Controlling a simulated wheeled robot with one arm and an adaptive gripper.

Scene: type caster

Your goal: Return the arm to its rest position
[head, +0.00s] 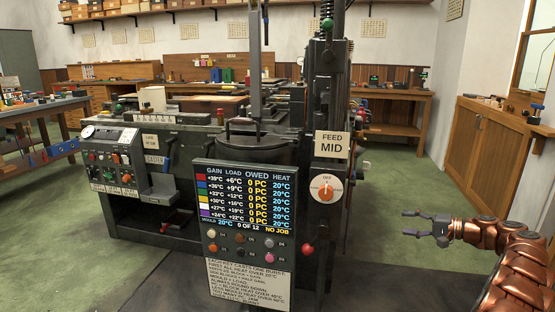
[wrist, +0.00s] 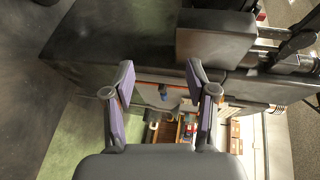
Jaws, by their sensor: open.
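My gripper (head: 425,228) is at the right of the head view, at the end of my copper-coloured arm. It is held in the air to the right of the type caster (head: 258,148), apart from it. Its two fingers point left and are spread. In the wrist view the two fingers of my gripper (wrist: 160,85) with purple pads stand apart, with nothing between them. Dark parts of the machine fill the top of that view.
The caster's display panel (head: 246,205) faces me, with an orange feed dial (head: 326,189) and a red knob (head: 308,249) beside it. A wooden cabinet (head: 505,140) stands at the right wall. A workbench (head: 390,100) stands behind. Green floor (head: 400,185) is free between the machine and cabinet.

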